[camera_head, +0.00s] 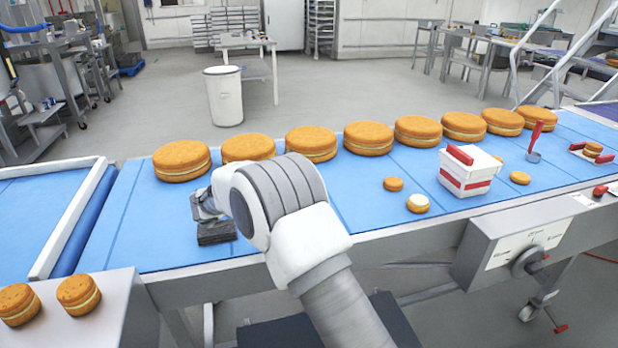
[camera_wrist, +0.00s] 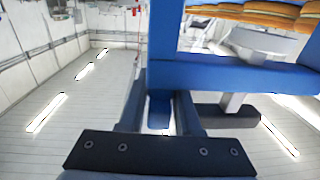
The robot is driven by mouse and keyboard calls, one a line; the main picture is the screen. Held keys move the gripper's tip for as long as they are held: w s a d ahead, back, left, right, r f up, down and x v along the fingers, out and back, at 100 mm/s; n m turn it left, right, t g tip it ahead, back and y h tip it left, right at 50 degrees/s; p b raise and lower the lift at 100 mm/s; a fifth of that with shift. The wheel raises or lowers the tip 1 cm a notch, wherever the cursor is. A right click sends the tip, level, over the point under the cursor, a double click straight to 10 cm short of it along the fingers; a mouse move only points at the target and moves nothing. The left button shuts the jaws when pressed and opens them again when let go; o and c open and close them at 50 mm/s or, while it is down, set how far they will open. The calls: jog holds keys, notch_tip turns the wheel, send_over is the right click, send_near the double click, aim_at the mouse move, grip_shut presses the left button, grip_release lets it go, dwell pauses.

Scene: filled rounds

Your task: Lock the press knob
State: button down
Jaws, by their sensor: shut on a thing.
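A dark round knob (camera_head: 525,263) with a small red-tipped handle sits on a grey control box (camera_head: 482,258) on the front side of the conveyor, at the right of the head view. My gripper (camera_head: 203,206) is far to the left of it, low over the blue belt, partly hidden by my arm. In the wrist view, my gripper (camera_wrist: 172,110) has its jaws shut on a narrow blue piece (camera_wrist: 158,110). I cannot tell what this piece belongs to. The knob is not recognizable in the wrist view.
Several large round filled cakes (camera_head: 368,138) line the far side of the blue belt (camera_head: 345,195). A white and red tub (camera_head: 466,172), small cakes (camera_head: 393,184) and a red-handled tool (camera_head: 536,135) stand on its right part. Two cakes (camera_head: 78,294) sit at the lower left.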

jog(key=shift+d+m+g, duration=0.1)
jog(key=shift+m+g, duration=0.4)
jog(key=shift+g, duration=0.3)
jog(key=shift+r, duration=0.1)
jog(key=c, duration=0.7)
grip_release()
jog(key=v, duration=0.5)
jog(key=p+v, duration=0.1)
jog(key=v, duration=0.5)
jog(key=p+v, duration=0.1)
jog(key=v, duration=0.5)
jog(key=shift+s+f, duration=0.15)
jog(key=shift+f, duration=0.2)
